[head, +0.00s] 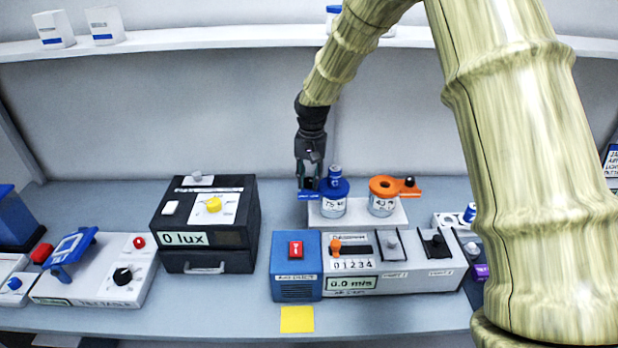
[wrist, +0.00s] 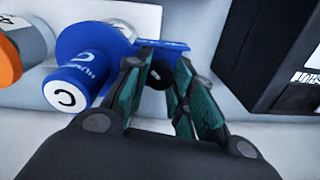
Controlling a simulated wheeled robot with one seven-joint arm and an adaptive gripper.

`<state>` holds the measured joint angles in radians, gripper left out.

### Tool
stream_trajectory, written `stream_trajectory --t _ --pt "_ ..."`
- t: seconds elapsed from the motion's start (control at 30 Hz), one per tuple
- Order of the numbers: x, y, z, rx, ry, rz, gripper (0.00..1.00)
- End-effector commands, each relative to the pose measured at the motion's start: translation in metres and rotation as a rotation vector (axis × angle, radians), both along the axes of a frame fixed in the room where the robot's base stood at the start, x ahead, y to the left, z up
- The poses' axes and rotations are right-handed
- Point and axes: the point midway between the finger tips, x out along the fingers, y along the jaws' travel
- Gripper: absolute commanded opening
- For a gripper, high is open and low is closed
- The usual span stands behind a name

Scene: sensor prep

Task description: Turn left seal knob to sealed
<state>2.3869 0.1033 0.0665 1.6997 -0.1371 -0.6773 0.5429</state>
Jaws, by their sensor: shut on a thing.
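The left jar (head: 332,206) has a blue lid (head: 341,188) with a blue cylinder (head: 335,171) on top. A flat blue plate (head: 308,196) sticks out to the left of the lid. My gripper (head: 309,183) points down over that plate. In the wrist view, my gripper (wrist: 163,75) has its two green-padded fingers around a small dark knob (wrist: 155,74) by the blue plate (wrist: 172,45). It is shut on this knob, which the fingers partly hide. The knob's turn angle cannot be read. The blue cylinder (wrist: 70,90) shows beside the fingers.
Right of it stands a jar with an orange lid (head: 382,186) and black knob (head: 409,181), on the same white stand (head: 358,220). A black lux box (head: 208,260) stands to the left. Blue and grey control boxes (head: 297,287) stand in front.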

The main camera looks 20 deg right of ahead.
Motion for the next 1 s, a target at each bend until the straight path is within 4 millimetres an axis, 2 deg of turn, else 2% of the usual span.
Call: stream_trajectory --t 0.1,0.13,0.23,0.53,0.67,0.77,1.0 --pt "0.003 0.0 0.004 0.0 -0.008 0.0 0.0" --pt "0.003 0.0 0.004 0.0 -0.008 0.0 0.3" --pt "0.002 0.0 0.003 0.0 -0.007 0.0 0.47" --pt "0.001 0.0 0.001 0.0 -0.002 0.0 0.47" --pt "0.001 0.0 0.008 0.0 -0.003 0.0 0.47" --pt "0.001 -0.001 0.019 0.0 -0.003 0.0 0.47" --pt "0.0 -0.002 0.062 0.0 -0.004 0.0 0.47"
